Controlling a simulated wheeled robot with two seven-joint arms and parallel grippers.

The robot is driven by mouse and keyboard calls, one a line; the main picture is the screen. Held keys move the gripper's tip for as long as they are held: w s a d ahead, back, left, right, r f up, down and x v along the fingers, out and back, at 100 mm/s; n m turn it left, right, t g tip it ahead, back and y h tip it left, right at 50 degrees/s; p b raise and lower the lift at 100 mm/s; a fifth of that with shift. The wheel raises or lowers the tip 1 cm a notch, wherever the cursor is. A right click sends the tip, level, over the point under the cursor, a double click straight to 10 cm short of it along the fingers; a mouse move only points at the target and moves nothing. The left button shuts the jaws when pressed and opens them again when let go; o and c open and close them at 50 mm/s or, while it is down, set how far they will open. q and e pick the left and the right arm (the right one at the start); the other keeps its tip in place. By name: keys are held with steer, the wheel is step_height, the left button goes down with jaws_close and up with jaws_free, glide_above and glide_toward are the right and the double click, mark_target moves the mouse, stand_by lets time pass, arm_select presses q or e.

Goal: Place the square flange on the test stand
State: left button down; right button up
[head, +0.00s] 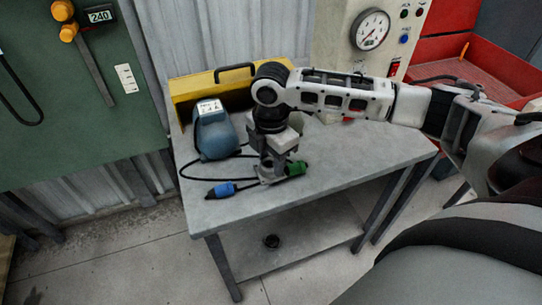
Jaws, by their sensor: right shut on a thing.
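My right gripper (273,158) comes in from the right and points down, low over the grey table. It is shut on a light grey piece (268,178), which appears to be the square flange; the fingers hide much of it. I cannot tell whether the piece touches the tabletop. A beige panel with a round pressure gauge (370,29) stands at the back of the table, right of the gripper; it may be the test stand, but I cannot tell. My left gripper is not in view.
A blue device (216,136) and a yellow box (196,90) stand left and behind. A black cable with a blue connector (222,190) and a green connector (296,168) lies close to the gripper. The table (345,163) is clear on the right. Red trays (475,66) stand beyond.

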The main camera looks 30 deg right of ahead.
mark_target(271, 163)
steer(key=shift+f, duration=0.2)
steer(key=shift+f, duration=0.35)
steer(key=o, duration=1.2)
steer(key=shift+c, duration=0.2)
step_height(271, 163, up, 13)
steer(key=shift+r, duration=0.15)
